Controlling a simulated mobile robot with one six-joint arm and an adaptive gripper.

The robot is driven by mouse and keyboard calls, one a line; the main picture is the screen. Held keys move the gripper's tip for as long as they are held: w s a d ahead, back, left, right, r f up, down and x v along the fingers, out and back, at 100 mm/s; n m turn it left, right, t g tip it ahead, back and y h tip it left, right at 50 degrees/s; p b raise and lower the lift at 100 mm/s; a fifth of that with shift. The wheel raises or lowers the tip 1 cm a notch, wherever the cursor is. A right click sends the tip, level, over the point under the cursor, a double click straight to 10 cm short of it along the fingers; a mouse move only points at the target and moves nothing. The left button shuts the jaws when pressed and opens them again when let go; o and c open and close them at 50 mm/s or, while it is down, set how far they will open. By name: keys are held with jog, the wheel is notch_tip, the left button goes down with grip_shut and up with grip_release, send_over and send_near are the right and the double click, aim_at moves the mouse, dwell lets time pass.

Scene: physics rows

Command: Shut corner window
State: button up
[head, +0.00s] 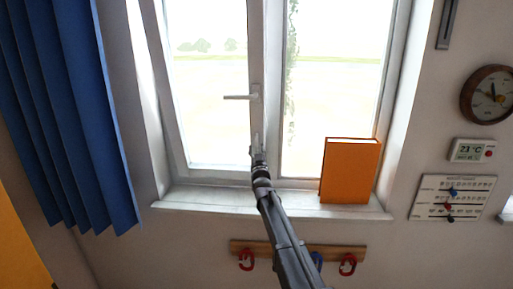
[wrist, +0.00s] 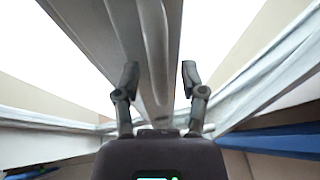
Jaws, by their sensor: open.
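The window's left sash (head: 168,100) is white and sits in a white frame in the head view. Its left edge slants against the frame, so it looks ajar; how far is hard to tell. The window handle (head: 238,97) points left, level, on the middle upright. My gripper (head: 258,158) is in front of the middle upright, below the handle. In the wrist view my open gripper (wrist: 160,76) has one finger on each side of a pale upright bar (wrist: 153,45), seen from below. Whether the fingers touch it is not clear.
An orange book (head: 350,172) stands on the sill (head: 225,200) at the right. A blue curtain (head: 75,110) hangs at the left. A hook rail (head: 340,252) is below the sill. A clock (head: 488,95) and small panels hang on the right wall.

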jog(key=shift+w, duration=0.15)
grip_shut()
jog(key=shift+r, duration=0.1)
